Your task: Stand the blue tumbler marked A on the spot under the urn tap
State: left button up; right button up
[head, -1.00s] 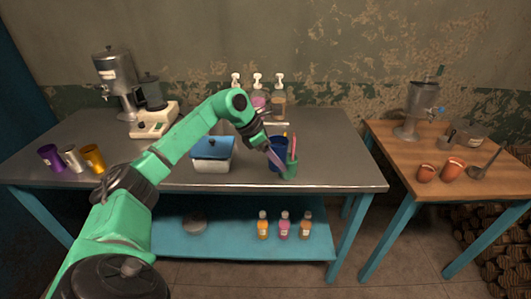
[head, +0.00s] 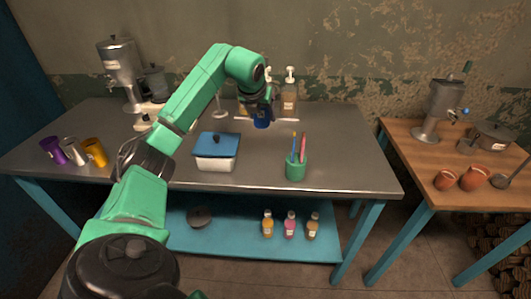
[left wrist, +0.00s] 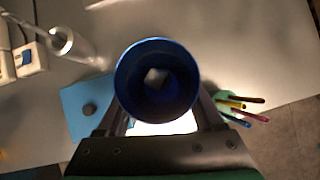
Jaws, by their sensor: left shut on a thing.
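My left gripper (head: 259,98) is shut on the blue tumbler (head: 262,119) and holds it above the back part of the steel table (head: 335,165). In the left wrist view I look down into the open mouth of the blue tumbler (left wrist: 157,82), between the fingers. No letter A can be made out on it. A metal urn with a blue-handled tap (head: 442,105) stands on the wooden table (head: 405,143) at right. The spot under its tap cannot be made out clearly. My right gripper is not in view.
On the steel table stand a blue-lidded box (head: 215,163), a green pen cup (head: 296,169), pump bottles (head: 289,95), another metal dispenser (head: 120,72) and purple, silver and gold cups. Terracotta cups (head: 472,177), a pot (head: 493,137) and a ladle are on the wooden table.

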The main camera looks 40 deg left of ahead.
pick_arm(q)
notch_tip(320, 180, down, 14)
jog(key=shift+f+p, duration=0.15)
jog(key=shift+p, duration=0.3)
jog(key=o, duration=1.4)
